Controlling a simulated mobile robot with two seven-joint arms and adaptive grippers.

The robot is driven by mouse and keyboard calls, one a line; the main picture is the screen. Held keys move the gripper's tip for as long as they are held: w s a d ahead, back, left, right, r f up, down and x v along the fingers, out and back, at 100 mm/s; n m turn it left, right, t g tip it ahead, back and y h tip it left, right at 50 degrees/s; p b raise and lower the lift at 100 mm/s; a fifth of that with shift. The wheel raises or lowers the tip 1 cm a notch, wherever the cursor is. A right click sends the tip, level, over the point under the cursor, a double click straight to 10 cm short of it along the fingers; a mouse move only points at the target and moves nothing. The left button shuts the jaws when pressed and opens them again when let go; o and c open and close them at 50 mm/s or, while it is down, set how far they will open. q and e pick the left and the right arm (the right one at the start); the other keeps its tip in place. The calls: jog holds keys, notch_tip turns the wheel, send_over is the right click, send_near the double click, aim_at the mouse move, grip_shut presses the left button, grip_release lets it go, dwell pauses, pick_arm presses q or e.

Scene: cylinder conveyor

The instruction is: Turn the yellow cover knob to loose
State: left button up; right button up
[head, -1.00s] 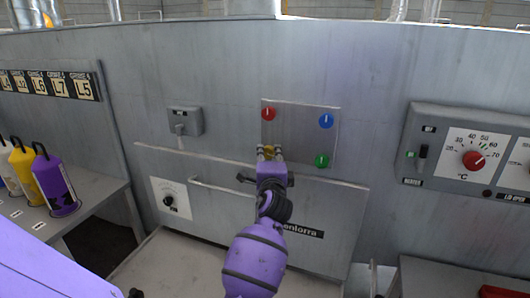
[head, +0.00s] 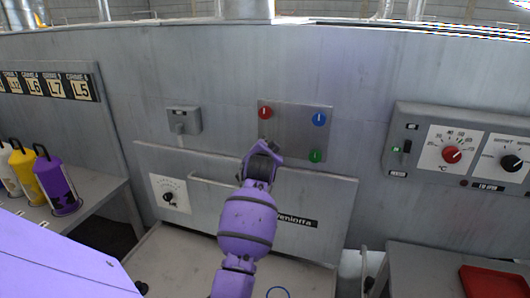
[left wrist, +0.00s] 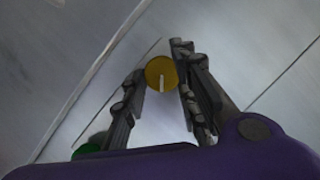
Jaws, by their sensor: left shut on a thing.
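The yellow cover knob (left wrist: 161,73) shows in the left wrist view, round with a white line pointing down in that picture. My left gripper (left wrist: 159,68) has its two dark fingers on either side of it and is shut on it. In the head view, my purple left gripper (head: 264,148) is at the lower left of the small grey cover plate (head: 292,125) and hides the yellow knob. The plate also bears a red knob (head: 265,113), a blue knob (head: 318,118) and a green knob (head: 315,156). My right gripper is not in view.
A wide grey panel with a handle (head: 215,185) lies below the plate. A control box (head: 440,120) with red and black dials is on the right. Purple and yellow cylinders (head: 56,187) stand on the left shelf. A red tray (head: 492,282) lies at lower right.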

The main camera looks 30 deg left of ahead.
pick_arm(q)
jog(key=shift+s+f+n+h, duration=0.1)
jog(key=shift+f+n+h, duration=0.15)
jog(key=shift+n+h, duration=0.95)
jog(key=shift+f+n+h, duration=0.2)
jog(key=shift+n+h, duration=0.6)
jog(key=shift+n, duration=0.7)
jog(key=o, duration=1)
jog(key=shift+d+r, duration=0.1)
jog(key=shift+r, duration=0.3)
